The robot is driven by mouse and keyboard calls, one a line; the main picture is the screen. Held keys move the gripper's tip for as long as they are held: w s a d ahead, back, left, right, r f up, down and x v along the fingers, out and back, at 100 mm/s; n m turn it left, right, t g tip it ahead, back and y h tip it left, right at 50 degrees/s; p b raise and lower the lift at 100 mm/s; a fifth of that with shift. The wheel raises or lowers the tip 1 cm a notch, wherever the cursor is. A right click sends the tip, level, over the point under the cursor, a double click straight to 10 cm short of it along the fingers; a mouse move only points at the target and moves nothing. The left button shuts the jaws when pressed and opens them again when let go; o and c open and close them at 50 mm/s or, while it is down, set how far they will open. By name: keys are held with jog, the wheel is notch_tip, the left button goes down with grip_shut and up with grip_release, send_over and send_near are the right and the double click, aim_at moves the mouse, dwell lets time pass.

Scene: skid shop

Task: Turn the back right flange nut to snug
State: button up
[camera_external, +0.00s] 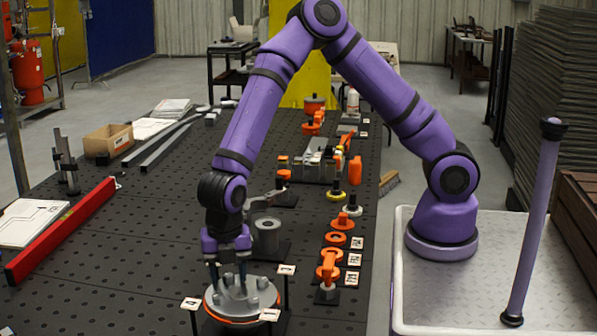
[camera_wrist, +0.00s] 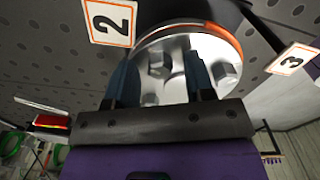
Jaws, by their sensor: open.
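A round grey flange (camera_external: 262,298) with an orange ring under it sits at the front of the dark table. Several bolts with nuts stand on its face. The flange (camera_wrist: 190,38) also shows in the wrist view. My gripper (camera_external: 228,276) points down over the flange, its two fingers apart. In the wrist view, my gripper (camera_wrist: 161,78) has one nut (camera_wrist: 160,66) showing between its fingers; contact cannot be told. Another nut (camera_wrist: 226,73) lies right of the right finger. The fingers partly hide the flange, and I cannot tell which nut is the back right one.
Number cards stand around the flange, including card 2 (camera_wrist: 110,20) and card 3 (camera_wrist: 293,60). Orange parts line the table's right side. A red bar (camera_external: 62,231) lies left; the table between is clear.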

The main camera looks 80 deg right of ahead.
aim_at(230, 275)
jog(key=n, duration=0.3)
jog(key=shift+f, duration=0.1)
notch_tip(230, 275, up, 11)
jog(key=f, duration=1)
jog(key=shift+s+a+f, duration=0.15)
jog(key=shift+a+f, duration=0.05)
jog(key=shift+f, duration=0.15)
jog(key=shift+f+n, duration=0.15)
jog(key=shift+n, duration=0.25)
jog(key=n, duration=0.3)
jog(key=shift+d, duration=0.1)
jog(key=shift+r+n, duration=0.3)
jog(key=shift+n, duration=0.1)
notch_tip(230, 275, up, 11)
jog(key=s+d+r+m+t+h, duration=0.1)
jog(key=s+d+r+m, duration=0.3)
jog(key=d+r+m, duration=0.2)
jog(key=s+d+r+m+t+h, duration=0.1)
jog(key=s+d+r+m, duration=0.4)
jog(key=d+m, duration=0.4)
jog(key=shift+d+r+m+h, duration=0.35)
jog(key=shift+d+r, duration=0.35)
jog(key=shift+d, duration=1.9)
jog(key=shift+s, duration=0.1)
